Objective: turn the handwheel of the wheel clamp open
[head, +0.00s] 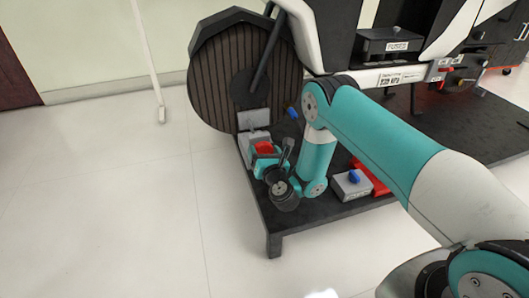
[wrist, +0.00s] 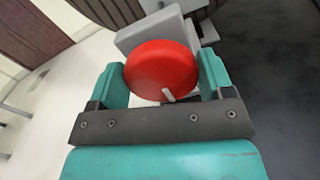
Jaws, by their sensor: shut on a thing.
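The red handwheel (wrist: 160,68) sits between the two teal fingers of my gripper (wrist: 163,85) in the wrist view. It is a round disc with a small pale mark on its lower edge. My gripper is shut on it. The grey body of the wheel clamp (wrist: 148,32) shows behind the handwheel. In the head view the handwheel (head: 264,148) is a small red patch at my gripper (head: 265,157), with the grey clamp (head: 254,130) against the bottom of the big wheel. My wrist hides part of the handwheel there.
The large dark wheel (head: 225,75) stands behind the clamp on a black platform (head: 300,215). A grey block with a blue knob (head: 353,177) and a red part (head: 372,178) lie to the right. The floor at left is mostly clear.

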